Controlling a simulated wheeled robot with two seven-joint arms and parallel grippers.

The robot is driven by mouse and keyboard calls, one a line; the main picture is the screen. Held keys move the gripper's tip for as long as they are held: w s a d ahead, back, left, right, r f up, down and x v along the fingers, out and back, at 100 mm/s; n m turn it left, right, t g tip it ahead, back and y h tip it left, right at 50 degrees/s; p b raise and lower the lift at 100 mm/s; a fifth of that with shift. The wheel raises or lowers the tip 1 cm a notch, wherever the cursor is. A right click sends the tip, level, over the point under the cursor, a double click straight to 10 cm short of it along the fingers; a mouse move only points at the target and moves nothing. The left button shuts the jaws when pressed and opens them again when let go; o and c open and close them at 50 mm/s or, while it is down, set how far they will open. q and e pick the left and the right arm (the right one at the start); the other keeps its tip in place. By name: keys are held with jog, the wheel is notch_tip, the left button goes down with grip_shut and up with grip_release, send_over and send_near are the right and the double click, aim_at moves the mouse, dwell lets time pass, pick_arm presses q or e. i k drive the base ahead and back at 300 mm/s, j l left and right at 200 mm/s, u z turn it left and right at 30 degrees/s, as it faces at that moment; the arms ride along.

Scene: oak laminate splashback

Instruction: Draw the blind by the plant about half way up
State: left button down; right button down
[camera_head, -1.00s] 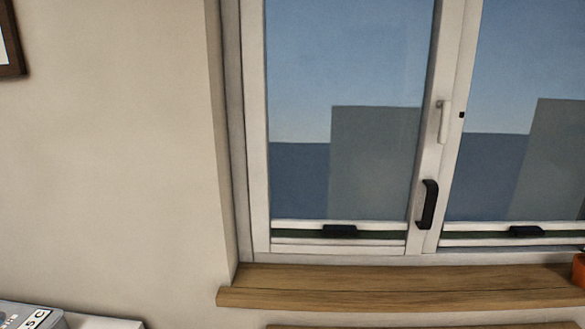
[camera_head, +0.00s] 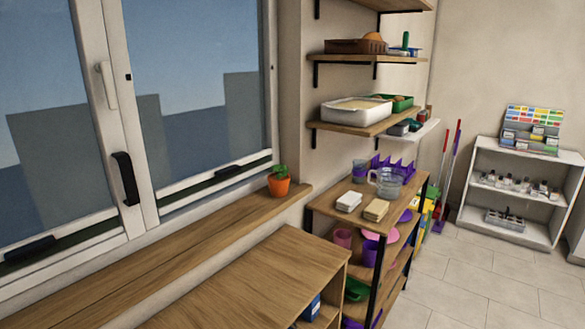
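The plant (camera_head: 280,170), small and green in an orange pot (camera_head: 279,187), stands at the right end of the wooden window sill (camera_head: 190,226). Just left of it is the right window pane (camera_head: 205,95). Along the bottom of this pane runs the blind's low white rail (camera_head: 190,187) with a dark green strip and a black grip (camera_head: 228,171). The glass above the rail is uncovered. The left pane has a similar rail with a black grip (camera_head: 30,249). Neither gripper is in view.
A wooden cabinet top (camera_head: 255,283) lies bare below the sill. To its right stands a shelf unit (camera_head: 325,207) with a glass jug and cups. Wall shelves (camera_head: 365,121) hang above it. Tiled floor (camera_head: 440,285) is open at the lower right. A black window handle (camera_head: 125,178) sticks out between the panes.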

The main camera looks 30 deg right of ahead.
aim_at(225, 170)
jog(key=z, duration=0.45)
jog(key=i+l+u, duration=0.2)
jog(key=l+u, duration=0.15)
jog(key=i+l+u, duration=0.1)
jog(key=l+u, duration=0.25)
jog(key=l, duration=0.15)
jog(key=i+l+u, duration=0.1)
jog(key=l+u, duration=0.6)
jog(key=l, duration=0.2)
